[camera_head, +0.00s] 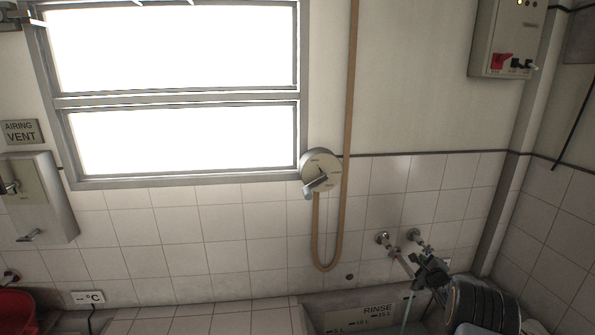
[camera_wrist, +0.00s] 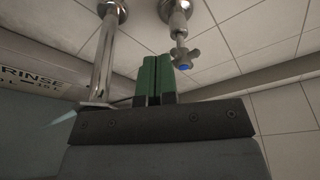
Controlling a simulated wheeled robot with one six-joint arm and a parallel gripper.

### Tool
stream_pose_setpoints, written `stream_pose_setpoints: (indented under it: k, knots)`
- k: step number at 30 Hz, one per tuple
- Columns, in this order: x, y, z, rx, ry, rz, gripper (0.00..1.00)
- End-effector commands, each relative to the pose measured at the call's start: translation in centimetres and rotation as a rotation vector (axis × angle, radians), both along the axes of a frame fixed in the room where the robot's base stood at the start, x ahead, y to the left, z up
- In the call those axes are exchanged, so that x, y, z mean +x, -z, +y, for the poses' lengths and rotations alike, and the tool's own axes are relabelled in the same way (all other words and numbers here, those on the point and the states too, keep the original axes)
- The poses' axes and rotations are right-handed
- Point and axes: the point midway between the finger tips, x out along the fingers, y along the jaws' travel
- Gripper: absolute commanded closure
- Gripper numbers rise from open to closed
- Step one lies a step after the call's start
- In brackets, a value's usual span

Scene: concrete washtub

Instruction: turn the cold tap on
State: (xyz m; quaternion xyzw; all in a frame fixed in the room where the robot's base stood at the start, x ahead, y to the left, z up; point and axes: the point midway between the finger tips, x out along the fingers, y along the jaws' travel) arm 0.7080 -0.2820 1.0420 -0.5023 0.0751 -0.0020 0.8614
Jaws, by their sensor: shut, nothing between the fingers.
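The cold tap's cross handle with a blue centre (camera_wrist: 186,60) hangs below its wall fitting in the wrist view. Its round wall fitting (camera_head: 414,235) shows in the head view. My gripper (camera_wrist: 157,58) has two green fingers, pressed together and empty. The fingertips are just left of the blue-centred handle in the picture; a small gap shows between them, and I cannot judge the depth. A chrome spout pipe (camera_wrist: 105,55) stands left of the fingers. In the head view my gripper (camera_head: 424,268) is dark and partly covers the taps' area.
A second wall fitting (camera_head: 382,238) sits left of the cold one. The tub (camera_head: 345,318) marked RINSE is below. A thin pale streak, possibly water, hangs beneath the spout.

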Motion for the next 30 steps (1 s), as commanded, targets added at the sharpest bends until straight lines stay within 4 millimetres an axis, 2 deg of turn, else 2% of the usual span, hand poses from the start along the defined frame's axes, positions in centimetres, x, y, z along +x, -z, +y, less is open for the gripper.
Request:
stream_pose_setpoints:
  k: [3, 8, 21, 23, 26, 30]
  knots:
    - [-1.4, -0.3, -0.4, 0.001, 0.004, -0.001, 1.00]
    - [-2.5, -0.3, -0.4, 0.001, 0.002, -0.003, 1.00]
    - [-2.6, -0.5, -0.2, -0.012, 0.000, 0.000, 1.00]
    - [-2.6, -1.2, 0.1, -0.044, 0.003, 0.012, 1.00]
    - [-2.6, -3.6, 1.4, -0.160, 0.013, 0.061, 1.00]
    - [-4.1, -8.4, 4.7, -0.431, 0.009, 0.209, 1.00]
